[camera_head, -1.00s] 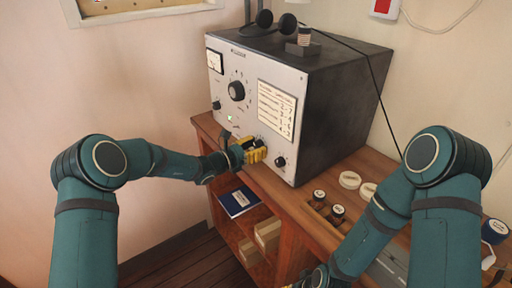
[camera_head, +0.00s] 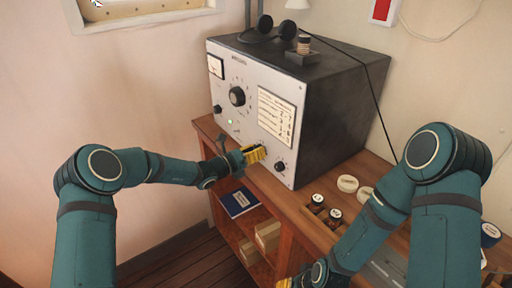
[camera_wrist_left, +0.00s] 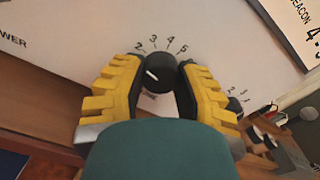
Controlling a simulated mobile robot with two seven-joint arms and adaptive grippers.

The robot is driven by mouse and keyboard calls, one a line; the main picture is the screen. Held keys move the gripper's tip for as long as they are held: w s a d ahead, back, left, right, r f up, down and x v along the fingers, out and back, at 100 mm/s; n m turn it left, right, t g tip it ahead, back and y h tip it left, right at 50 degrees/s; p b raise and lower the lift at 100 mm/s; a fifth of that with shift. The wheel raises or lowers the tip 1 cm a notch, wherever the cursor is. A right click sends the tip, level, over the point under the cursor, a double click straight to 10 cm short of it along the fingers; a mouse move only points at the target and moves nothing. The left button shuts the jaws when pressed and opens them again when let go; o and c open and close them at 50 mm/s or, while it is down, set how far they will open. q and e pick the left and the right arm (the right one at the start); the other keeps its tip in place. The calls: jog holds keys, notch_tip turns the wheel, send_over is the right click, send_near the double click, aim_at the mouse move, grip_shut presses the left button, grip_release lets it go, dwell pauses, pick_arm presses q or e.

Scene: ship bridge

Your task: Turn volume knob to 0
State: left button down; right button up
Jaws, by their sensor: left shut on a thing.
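A black round knob (camera_wrist_left: 158,78) with a white pointer mark sits on the pale panel of the radio set (camera_head: 247,110). The mark slants to the upper left in the left wrist view. Printed numbers 2 to 5 arc above the knob, and its label is mostly hidden. My left gripper (camera_head: 256,153) is at the lower front panel. Its yellow fingers, also in the left wrist view (camera_wrist_left: 158,85), are on both sides of the knob and shut on it. My right gripper (camera_head: 288,283) is at the bottom edge, partly cut off.
Another small knob (camera_head: 280,166) is to the right on the panel, and a large dial (camera_head: 237,96) is higher up. The wooden desk (camera_head: 290,206) carries the set and small round-topped items. A blue book (camera_head: 239,202) lies on the shelf below.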

pick_arm(q)
jog(key=n+p, duration=0.2)
jog(key=n, duration=0.1)
jog(key=shift+r+n, duration=0.1)
jog(key=shift+n, duration=0.3)
jog(key=n+p, duration=0.2)
jog(key=n, duration=0.1)
jog(key=shift+n, duration=0.3)
jog(key=shift+d+n+p, duration=0.1)
jog(key=shift+n+p, duration=0.95)
jog(key=shift+n, duration=0.95)
jog(key=c, duration=0.6)
grip_release()
jog(key=v, duration=1.2)
